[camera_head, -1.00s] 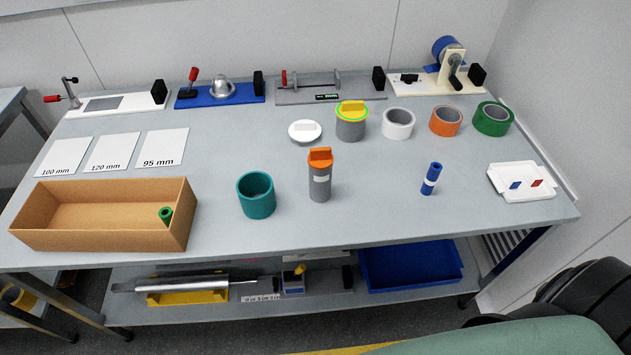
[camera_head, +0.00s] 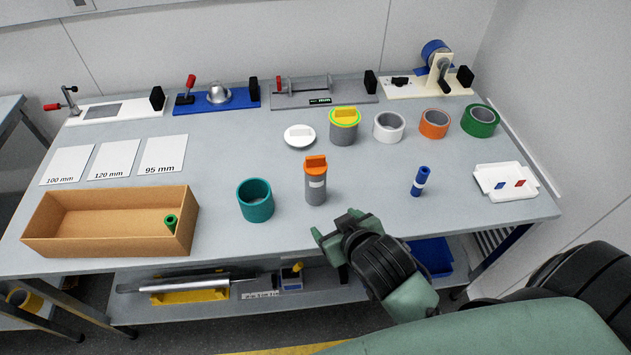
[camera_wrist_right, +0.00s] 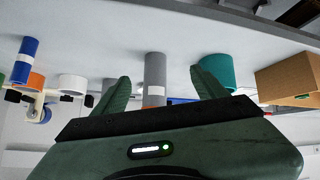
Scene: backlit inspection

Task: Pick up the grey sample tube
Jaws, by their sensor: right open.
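The grey sample tube (camera_head: 316,190) stands upright on the bench with an orange cap on top and a pale label on its side. In the right wrist view, which is upside down, the grey tube (camera_wrist_right: 155,72) shows between my two green fingers, beyond their tips. My right gripper (camera_head: 336,226) is open and empty, at the front edge of the bench, nearer than the tube and a little to its right. It is apart from the tube. My left gripper is not in view.
A teal cup (camera_head: 256,205) stands left of the tube and a blue tube (camera_head: 420,182) to its right. Behind stand a yellow-lidded grey jar (camera_head: 343,132) and several tape rolls. A cardboard box (camera_head: 60,248) is at the left. Bench around the grey tube is clear.

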